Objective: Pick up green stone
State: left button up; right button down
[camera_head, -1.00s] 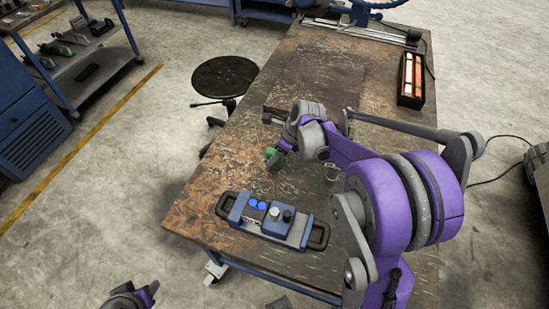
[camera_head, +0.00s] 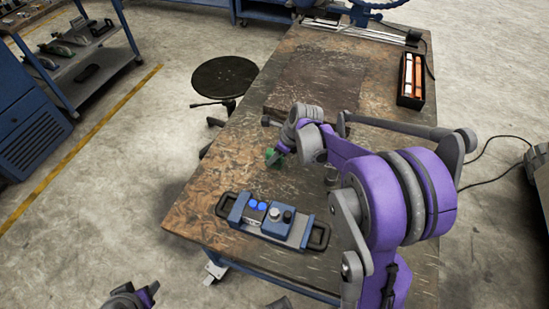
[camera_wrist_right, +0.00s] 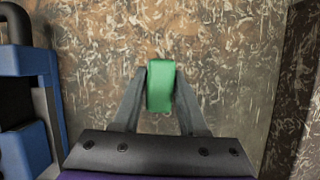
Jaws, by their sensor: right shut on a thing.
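The green stone (camera_wrist_right: 160,86) is a small green block between the two fingers of my right gripper (camera_wrist_right: 160,95) in the right wrist view. The fingers are shut on it from both sides. I cannot tell whether the stone touches the table. My left gripper (camera_head: 145,296) shows at the bottom edge, away from the table, and its fingers are not clear.
A blue device with black handles (camera_head: 272,221) stands near the table's front edge; its side also shows at left in the right wrist view (camera_wrist_right: 25,60). A black box with white and orange items (camera_head: 410,80) is at the back right. A round stool (camera_head: 224,77) stands left of the table.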

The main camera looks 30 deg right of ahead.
notch_tip(320, 180, up, 10)
jog(key=shift+r+p, duration=0.1)
jog(key=shift+p, duration=0.2)
jog(key=c, duration=1)
grip_release()
grip_shut()
